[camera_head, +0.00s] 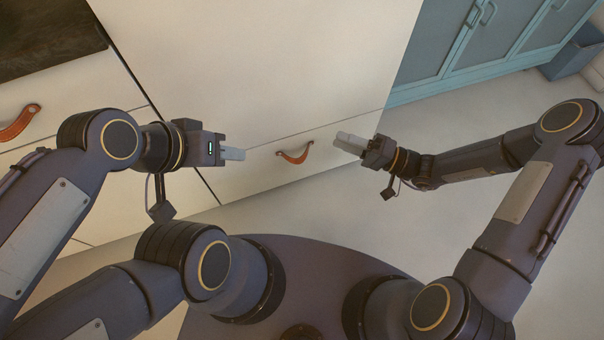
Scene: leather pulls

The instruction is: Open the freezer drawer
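The freezer drawer (262,172) is the low cream front below the tall fridge door (270,70). It sits flush, with a thin seam above it. Its brown leather pull (295,156) sags in a short loop near the middle of the front. My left gripper (236,153) is to the left of the pull, pointing right, apart from it. My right gripper (344,140) is to the right of the pull, pointing left, also apart from it. Nothing shows between the fingers of either gripper. The finger gaps are not clear from this angle.
Cream cabinets with another leather pull (20,122) and a dark countertop (45,38) are at the left. Blue cabinets (480,45) and a blue-grey bin (570,55) stand at the upper right. The pale floor (450,120) is open at the right.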

